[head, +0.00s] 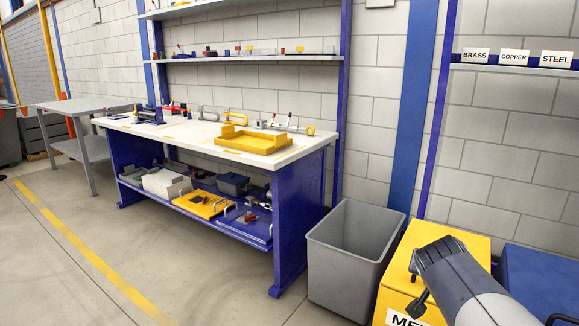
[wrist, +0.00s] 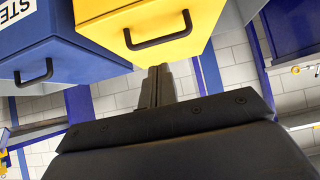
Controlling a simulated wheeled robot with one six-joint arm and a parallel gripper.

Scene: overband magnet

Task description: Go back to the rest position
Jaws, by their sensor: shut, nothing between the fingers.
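My gripper (wrist: 158,72) shows in the wrist view with its two dark fingers together and nothing between them. It points toward the block wall, and a yellow box (wrist: 150,22) with a black handle appears close above the fingertips in the picture. A blue box (wrist: 55,55) with a handle and a partly visible label is to the left of it. In the head view my arm reaches in from the lower right, in front of the yellow box (head: 455,240). I cannot make out the fingertips there.
A grey open bin (head: 350,250) stands between the yellow box and the blue-framed workbench (head: 305,210). A yellow tray (head: 240,142) is on the bench. The blue box (head: 545,285) is at the right edge. Signs for brass, copper and steel (head: 556,58) hang above. Floor is open at left.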

